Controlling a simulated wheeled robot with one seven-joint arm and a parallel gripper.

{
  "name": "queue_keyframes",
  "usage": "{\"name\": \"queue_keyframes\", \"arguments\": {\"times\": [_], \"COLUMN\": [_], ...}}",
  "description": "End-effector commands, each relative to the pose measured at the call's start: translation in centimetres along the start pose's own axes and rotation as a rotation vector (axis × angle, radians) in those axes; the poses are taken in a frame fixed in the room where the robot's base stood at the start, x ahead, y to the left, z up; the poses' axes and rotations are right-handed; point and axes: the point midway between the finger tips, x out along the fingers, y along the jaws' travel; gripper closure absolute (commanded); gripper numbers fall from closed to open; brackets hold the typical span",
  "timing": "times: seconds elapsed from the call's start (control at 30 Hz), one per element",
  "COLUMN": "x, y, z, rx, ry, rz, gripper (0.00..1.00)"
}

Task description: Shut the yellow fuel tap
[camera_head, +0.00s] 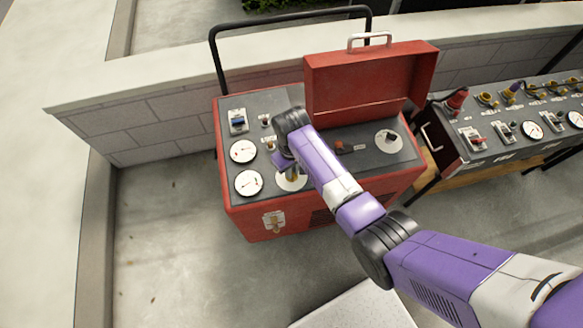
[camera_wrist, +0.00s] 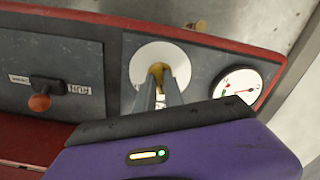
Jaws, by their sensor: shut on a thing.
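The yellow fuel tap (camera_wrist: 157,72) sits on a round white plate (camera_wrist: 148,52) in the panel top of a red machine. In the wrist view my gripper (camera_wrist: 160,84) is shut on the tap, with its two grey fingers on either side of it. The fingers hide much of the tap, so its angle is hard to tell. In the head view my purple arm reaches over the red machine (camera_head: 290,222), and the white plate (camera_head: 290,181) shows partly below my gripper (camera_head: 291,172).
Two gauges (camera_head: 249,183) and a blue switch (camera_head: 238,121) lie left of the plate. A raised red lid (camera_head: 365,85) stands behind my arm. An orange-knobbed lever (camera_wrist: 40,102) sits on the panel. Another control panel (camera_head: 505,125) stands at the right.

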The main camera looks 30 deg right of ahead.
Motion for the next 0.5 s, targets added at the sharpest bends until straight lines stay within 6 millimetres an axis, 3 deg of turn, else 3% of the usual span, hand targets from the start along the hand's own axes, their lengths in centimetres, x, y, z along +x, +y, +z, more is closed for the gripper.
{"name": "queue_keyframes", "arguments": {"times": [0.5], "x": [-0.16], "y": [0.04], "z": [-0.13], "rx": [-0.332], "ry": [0.003], "rz": [0.0], "gripper": [1.0]}}
